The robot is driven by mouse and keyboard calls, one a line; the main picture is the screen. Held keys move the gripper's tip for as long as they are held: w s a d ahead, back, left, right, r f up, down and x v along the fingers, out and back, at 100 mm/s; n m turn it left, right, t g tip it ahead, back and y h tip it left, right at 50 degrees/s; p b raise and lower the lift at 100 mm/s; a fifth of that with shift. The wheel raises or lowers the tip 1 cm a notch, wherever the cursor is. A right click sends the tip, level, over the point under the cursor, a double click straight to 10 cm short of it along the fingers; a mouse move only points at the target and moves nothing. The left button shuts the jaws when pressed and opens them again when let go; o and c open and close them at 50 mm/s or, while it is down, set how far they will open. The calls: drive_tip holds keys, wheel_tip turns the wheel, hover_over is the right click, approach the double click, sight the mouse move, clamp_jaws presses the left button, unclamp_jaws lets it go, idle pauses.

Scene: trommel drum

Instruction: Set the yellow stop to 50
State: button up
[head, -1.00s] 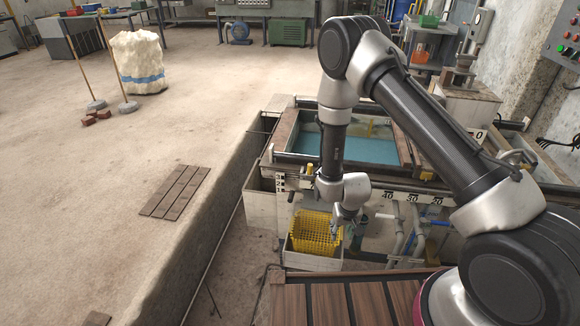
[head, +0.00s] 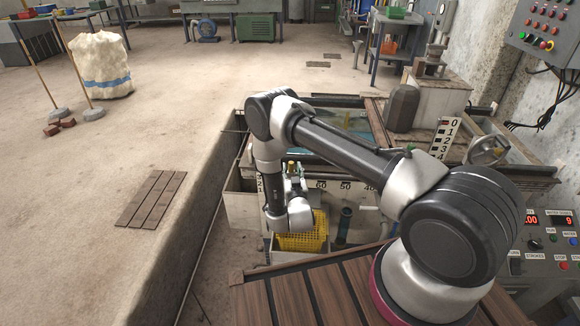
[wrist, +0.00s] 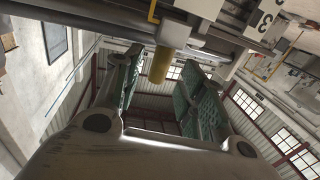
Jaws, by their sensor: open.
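The yellow stop (head: 291,167) shows as a small yellow knob on the rail at the front of the tank, left of the 60 mark in the head view. The scale plate (head: 333,185) reads 60, 50, 40 from left to right; my arm covers part of it. In the wrist view the stop is a yellow cylinder (wrist: 161,66) hanging from a pale block. My gripper (wrist: 164,76) is open, its green-padded fingers on either side of the cylinder in the picture. I cannot tell whether the cylinder is fully between them. No contact shows.
A yellow basket (head: 304,238) sits in a pale box below the rail. The tank (head: 350,128) holds blue water behind it. A tilted 0–4 scale board (head: 444,135) and a control console (head: 550,240) stand to the right. Brown slatted decking (head: 290,295) lies in front.

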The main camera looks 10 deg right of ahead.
sight(291, 167)
drive_tip(key=shift+w+d, duration=0.15)
drive_tip(key=shift+w, duration=0.75)
drive_tip(key=shift+w+d, duration=0.1)
drive_tip(key=shift+w, duration=0.8)
drive_tip(key=shift+c, duration=0.5)
clamp_jaws()
